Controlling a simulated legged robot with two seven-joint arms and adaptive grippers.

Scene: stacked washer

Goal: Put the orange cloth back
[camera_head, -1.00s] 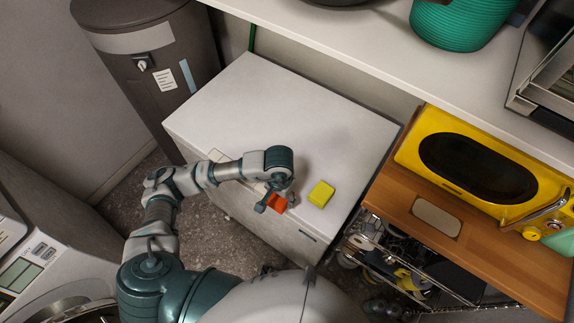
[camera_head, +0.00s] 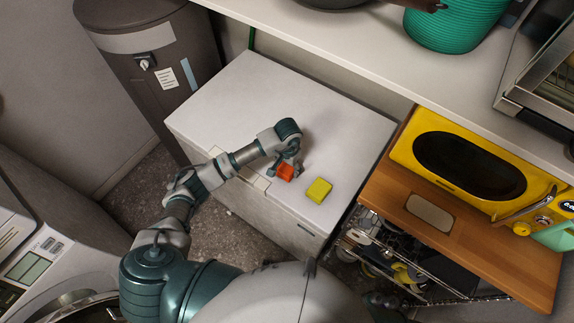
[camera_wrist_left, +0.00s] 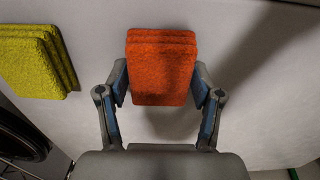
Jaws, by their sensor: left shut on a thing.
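The orange cloth (camera_head: 286,172) is a small folded stack above or on the white top of the low cabinet (camera_head: 270,92). My left gripper (camera_head: 288,168) is shut on it. In the left wrist view the orange cloth (camera_wrist_left: 161,68) sits between the two fingers of the left gripper (camera_wrist_left: 161,85), one on each side. The yellow-green cloth (camera_head: 319,190) lies folded on the white top, just right of the orange one. It also shows in the left wrist view (camera_wrist_left: 36,60). I cannot tell whether the orange cloth touches the top. My right gripper is not in view.
A yellow microwave (camera_head: 470,165) stands on a wooden board (camera_head: 455,235) at the right, above a wire rack of items. A white shelf (camera_head: 390,45) with a teal basket (camera_head: 455,25) runs along the back. A grey bin (camera_head: 150,65) stands at the left. The back of the white top is clear.

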